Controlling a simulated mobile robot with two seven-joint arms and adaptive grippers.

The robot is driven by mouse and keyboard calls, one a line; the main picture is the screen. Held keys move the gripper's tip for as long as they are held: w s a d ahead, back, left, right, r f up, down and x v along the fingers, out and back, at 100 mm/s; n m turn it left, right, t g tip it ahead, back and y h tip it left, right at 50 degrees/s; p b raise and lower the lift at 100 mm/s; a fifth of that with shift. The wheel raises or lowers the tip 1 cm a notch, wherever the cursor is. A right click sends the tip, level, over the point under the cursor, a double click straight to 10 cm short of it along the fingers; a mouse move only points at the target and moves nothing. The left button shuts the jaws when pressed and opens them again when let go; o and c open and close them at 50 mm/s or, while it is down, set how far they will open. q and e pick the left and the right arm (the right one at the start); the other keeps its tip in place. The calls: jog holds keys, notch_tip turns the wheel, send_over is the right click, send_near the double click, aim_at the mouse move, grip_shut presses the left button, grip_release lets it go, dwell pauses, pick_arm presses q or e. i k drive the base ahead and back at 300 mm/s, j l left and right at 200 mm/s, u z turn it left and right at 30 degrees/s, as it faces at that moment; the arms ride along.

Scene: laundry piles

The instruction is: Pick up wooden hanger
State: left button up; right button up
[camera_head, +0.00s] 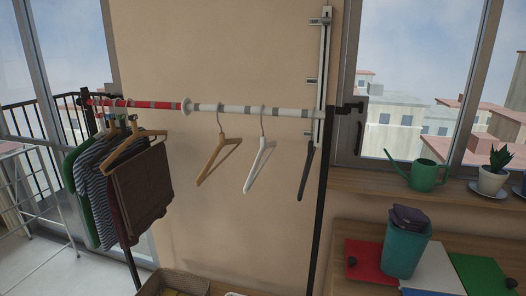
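A wooden hanger (216,160) hangs empty by its hook from the white part of the clothes rail (236,109). A white hanger (258,168) hangs just to its right, and a dark hanger (306,172) hangs further right by the black post. Another wooden hanger (131,143) is at the left among the hung clothes, above a brown garment (140,188). Neither of my grippers shows in the head view.
Several garments (92,195) hang close together on the red left part of the rail. A basket (173,284) stands low in front. At the right, a teal bin (405,250) stands on a wooden surface below a sill with a green watering can (422,175) and a potted plant (493,175).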

aim_at(202, 176)
jog(key=u, duration=0.4)
jog(key=i+j+z, duration=0.4)
jog(key=i+j, duration=0.25)
jog(key=j, duration=0.15)
